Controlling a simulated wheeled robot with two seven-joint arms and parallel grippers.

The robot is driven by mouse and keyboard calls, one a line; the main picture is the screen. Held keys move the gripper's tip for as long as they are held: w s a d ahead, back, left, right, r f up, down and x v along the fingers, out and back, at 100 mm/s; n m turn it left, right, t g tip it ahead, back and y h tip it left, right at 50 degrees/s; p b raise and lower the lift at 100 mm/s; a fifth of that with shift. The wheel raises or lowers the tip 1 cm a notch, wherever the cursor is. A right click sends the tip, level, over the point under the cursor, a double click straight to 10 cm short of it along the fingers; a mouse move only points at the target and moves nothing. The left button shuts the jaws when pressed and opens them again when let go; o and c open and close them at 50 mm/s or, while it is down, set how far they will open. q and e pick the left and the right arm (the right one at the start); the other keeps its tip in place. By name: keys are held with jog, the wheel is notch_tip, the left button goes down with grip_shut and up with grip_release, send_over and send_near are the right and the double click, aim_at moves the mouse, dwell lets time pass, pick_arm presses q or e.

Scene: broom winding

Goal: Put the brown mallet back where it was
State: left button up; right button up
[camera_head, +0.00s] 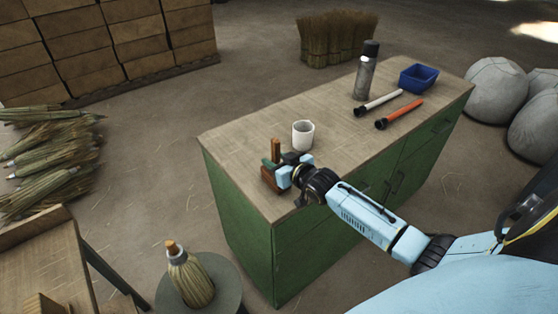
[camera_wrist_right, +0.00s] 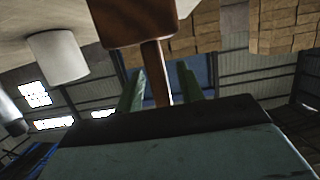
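The brown mallet (camera_head: 276,150) stands near the left end of the green cabinet's wooden top (camera_head: 240,132), head down and handle upright. In the right wrist view, which looks upside down, its head (camera_wrist_right: 135,20) is at the top, partly cut off, and its handle (camera_wrist_right: 155,75) runs down between the fingers. My right gripper (camera_head: 274,166) is at the handle, above the head. Its two green fingers (camera_wrist_right: 160,80) stand apart on either side of the handle, with a visible gap on the picture's right side. My left gripper is out of view.
A white mug (camera_head: 303,135) stands close behind the mallet. Farther right are a grey bottle (camera_head: 365,75), a white tool (camera_head: 380,102), an orange tool (camera_head: 402,112) and a blue bin (camera_head: 418,78). A broom head (camera_head: 190,280) stands on a round stool below left.

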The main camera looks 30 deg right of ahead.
jog(key=shift+s+r, duration=0.1)
jog(key=shift+r, duration=0.05)
jog(key=a+v, duration=0.1)
jog(key=v, duration=1)
jog(key=shift+s+d+p, duration=0.35)
jog(key=shift+d+p, duration=0.05)
jog(key=shift+d, duration=0.1)
jog(key=shift+r, duration=0.1)
jog(key=s+f+g+h, duration=0.15)
jog(key=s+f, duration=0.25)
jog(key=f, duration=0.5)
jog(key=s+f+g, duration=0.3)
jog(key=s+f, duration=0.1)
jog(key=f, duration=0.5)
jog(key=s+f+g, duration=0.2)
jog(key=s+f, duration=0.3)
jog(key=f, duration=0.4)
jog(key=s+a+f+g, duration=0.2)
jog(key=s+f, duration=0.3)
jog(key=s, duration=0.4)
jog(key=s+a+f+n+g, duration=0.1)
jog(key=s+a+f+g, duration=0.2)
jog(key=s+f, duration=0.3)
jog(key=s+a+f+g, duration=0.2)
jog(key=s+a+f, duration=0.3)
jog(key=s, duration=0.8)
jog(key=shift+f+n, duration=0.4)
jog(key=shift+a+f, duration=0.1)
jog(key=shift+a, duration=0.05)
